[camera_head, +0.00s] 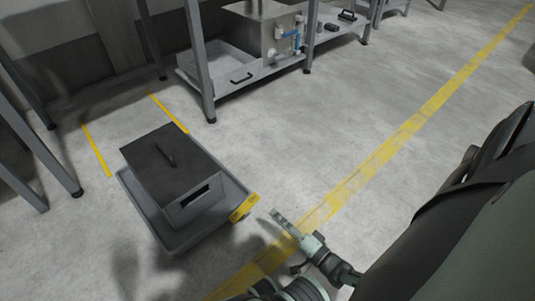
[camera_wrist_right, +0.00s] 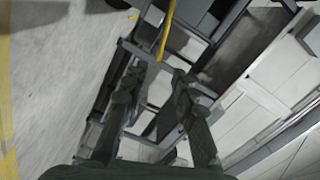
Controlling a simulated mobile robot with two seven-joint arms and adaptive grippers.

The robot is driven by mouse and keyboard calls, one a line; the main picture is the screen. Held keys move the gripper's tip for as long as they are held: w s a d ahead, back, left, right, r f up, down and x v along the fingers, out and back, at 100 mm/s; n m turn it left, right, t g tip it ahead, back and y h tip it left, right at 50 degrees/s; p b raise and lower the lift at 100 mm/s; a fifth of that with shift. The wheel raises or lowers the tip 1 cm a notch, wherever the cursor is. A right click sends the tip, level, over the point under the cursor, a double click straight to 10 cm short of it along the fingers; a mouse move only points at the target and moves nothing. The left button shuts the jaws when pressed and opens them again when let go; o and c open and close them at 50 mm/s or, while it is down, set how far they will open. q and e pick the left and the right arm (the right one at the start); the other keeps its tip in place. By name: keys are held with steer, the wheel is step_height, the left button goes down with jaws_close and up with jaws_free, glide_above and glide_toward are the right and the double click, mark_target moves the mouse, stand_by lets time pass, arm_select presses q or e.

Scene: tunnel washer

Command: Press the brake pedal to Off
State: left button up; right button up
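A yellow brake pedal (camera_head: 243,207) with small dark markings sits at the front right corner of a low grey cart. The cart's tray (camera_head: 180,240) carries a dark grey metal box (camera_head: 172,170) with a handle on its lid. My right gripper (camera_head: 277,216) is to the right of the pedal and appears apart from it; its height above the floor is hard to judge. In the right wrist view my right gripper (camera_wrist_right: 160,72) shows two separated fingers with nothing between them. My left gripper is not in view.
A steel table with a lower shelf (camera_head: 235,88) holding a metal unit (camera_head: 262,35) stands behind the cart. Table legs (camera_head: 50,155) stand at the left. A yellow floor line (camera_head: 390,150) runs diagonally across open grey floor.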

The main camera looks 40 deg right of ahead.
steer(key=shift+s+d, duration=0.2)
steer(key=shift+s, duration=1.6)
